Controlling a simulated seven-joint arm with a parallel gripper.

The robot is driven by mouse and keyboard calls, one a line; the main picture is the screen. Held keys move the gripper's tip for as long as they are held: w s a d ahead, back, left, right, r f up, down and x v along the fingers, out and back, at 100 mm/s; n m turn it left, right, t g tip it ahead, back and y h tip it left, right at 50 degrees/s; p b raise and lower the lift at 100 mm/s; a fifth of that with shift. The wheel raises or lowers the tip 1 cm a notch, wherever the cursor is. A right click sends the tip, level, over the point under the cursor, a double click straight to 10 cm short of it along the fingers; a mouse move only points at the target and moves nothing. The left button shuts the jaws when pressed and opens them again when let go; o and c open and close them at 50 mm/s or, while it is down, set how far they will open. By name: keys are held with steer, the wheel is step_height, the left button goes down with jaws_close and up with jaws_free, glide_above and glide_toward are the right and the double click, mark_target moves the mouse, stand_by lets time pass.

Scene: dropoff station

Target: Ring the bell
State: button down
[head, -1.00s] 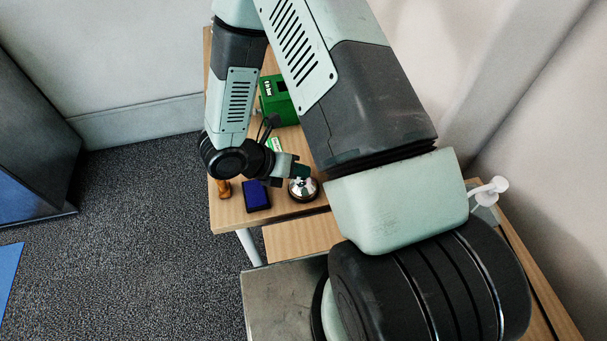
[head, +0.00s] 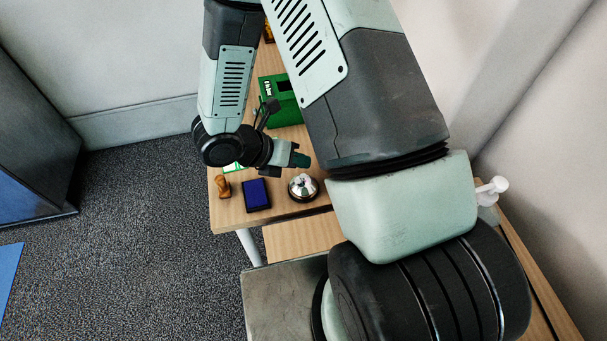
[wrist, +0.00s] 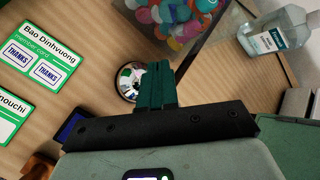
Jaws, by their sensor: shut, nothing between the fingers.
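The bell (head: 303,187) is a silver dome on a dark base, standing on the wooden table near its front edge. In the wrist view the bell (wrist: 129,80) shows just left of the green fingers, partly hidden by them. My gripper (head: 301,160) is shut and empty. In the head view its fingertips are above and behind the bell, with a gap to its dome. In the wrist view my gripper (wrist: 155,78) has its green fingers together.
A blue ink pad (head: 256,195) and a wooden stamp (head: 222,187) lie left of the bell. A green box (head: 281,100) stands behind. The wrist view shows cards (wrist: 40,57), a container of colourful balls (wrist: 178,22) and a clear bottle (wrist: 270,38).

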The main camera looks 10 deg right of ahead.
steer(key=shift+r, duration=1.5)
steer(key=shift+r, duration=0.2)
steer(key=s+d+r+m+g+y, duration=0.1)
steer(key=s+d+r+m, duration=0.15)
steer(key=r+m, duration=0.5)
steer(key=s+d+r+m+g, duration=0.1)
steer(key=d+r+m, duration=0.2)
steer(key=r+m, duration=0.45)
steer(key=s+a+r+m+t+y, duration=0.2)
steer(key=s+r+m+y, duration=0.2)
steer(key=r+m, duration=0.3)
steer(key=s+a+r+m+t+y, duration=0.2)
steer(key=s+r+m, duration=0.4)
steer(key=r, duration=0.3)
steer(key=shift+s+m+t+y, duration=0.15)
steer(key=shift+m+t+y, duration=0.35)
steer(key=shift+t+y, duration=0.4)
